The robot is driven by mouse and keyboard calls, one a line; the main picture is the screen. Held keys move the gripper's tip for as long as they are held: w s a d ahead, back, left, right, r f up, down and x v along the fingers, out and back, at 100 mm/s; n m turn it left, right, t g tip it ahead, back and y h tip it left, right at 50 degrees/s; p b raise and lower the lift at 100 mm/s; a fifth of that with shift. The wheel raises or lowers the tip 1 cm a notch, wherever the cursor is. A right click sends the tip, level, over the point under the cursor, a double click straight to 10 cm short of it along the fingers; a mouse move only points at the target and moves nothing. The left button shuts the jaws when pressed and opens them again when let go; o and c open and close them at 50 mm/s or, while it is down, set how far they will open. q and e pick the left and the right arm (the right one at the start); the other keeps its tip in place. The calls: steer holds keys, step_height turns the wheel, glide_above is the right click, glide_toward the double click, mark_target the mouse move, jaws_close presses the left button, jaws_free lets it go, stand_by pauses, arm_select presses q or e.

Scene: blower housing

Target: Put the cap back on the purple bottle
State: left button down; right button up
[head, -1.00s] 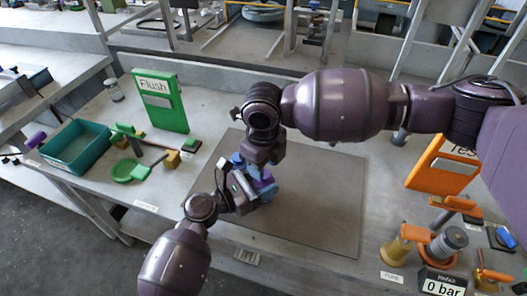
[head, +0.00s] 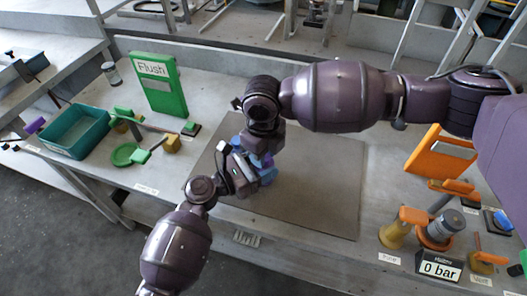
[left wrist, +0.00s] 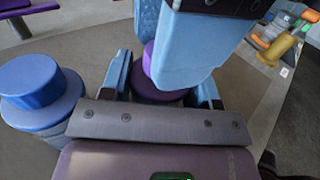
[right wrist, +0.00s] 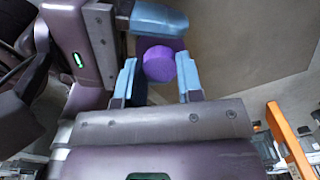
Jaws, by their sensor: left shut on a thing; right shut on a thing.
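The purple bottle (left wrist: 152,90) is between my left gripper's (left wrist: 162,92) light blue fingers, which are shut on it. It is largely hidden by my right gripper's blue fingers, which reach over it. In the right wrist view a round purple cap (right wrist: 159,63) sits between the fingertips of my right gripper (right wrist: 158,78), shut on it. Darker purple shows right behind the cap; I cannot tell whether cap and bottle touch or how the cap is seated. In the head view both grippers meet over the grey mat (head: 320,195), with a little purple (head: 266,160) between them.
A blue bottle with a blue top (left wrist: 40,88) stands close beside my left gripper. A green Flush panel (head: 158,88), teal tray (head: 78,135) and green parts lie left. An orange panel (head: 437,155) and gauge fittings (head: 440,228) stand right. The mat's right side is clear.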

steer(key=m, duration=0.4)
steer(key=shift+m, duration=0.3)
steer(key=m, duration=0.5)
steer(key=o, duration=1)
steer(key=shift+r, duration=2.25)
steer(key=shift+c, duration=0.3)
